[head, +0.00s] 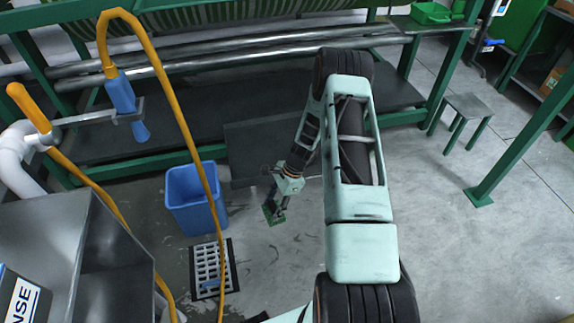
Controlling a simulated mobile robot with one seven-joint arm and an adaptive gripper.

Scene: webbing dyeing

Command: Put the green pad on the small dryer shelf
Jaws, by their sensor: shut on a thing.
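My gripper (277,201) is in the middle of the head view, pointing down and seen from above. It is shut on the green pad (271,215), a small green piece at its fingertips. The pad hangs over the grey floor, right of the blue bin; its height is hard to tell. A dark flat shelf (248,140) juts from the green-framed machine behind the gripper, and my arm hides its right part. It may be the small dryer shelf, but I see no label.
A blue bin (184,206) and a floor grate (206,281) are left of the gripper. A yellow hose (171,98) hangs in front of them. A metal sink (62,231) is at lower left. A small stool (470,105) stands at right. The right floor is mostly clear.

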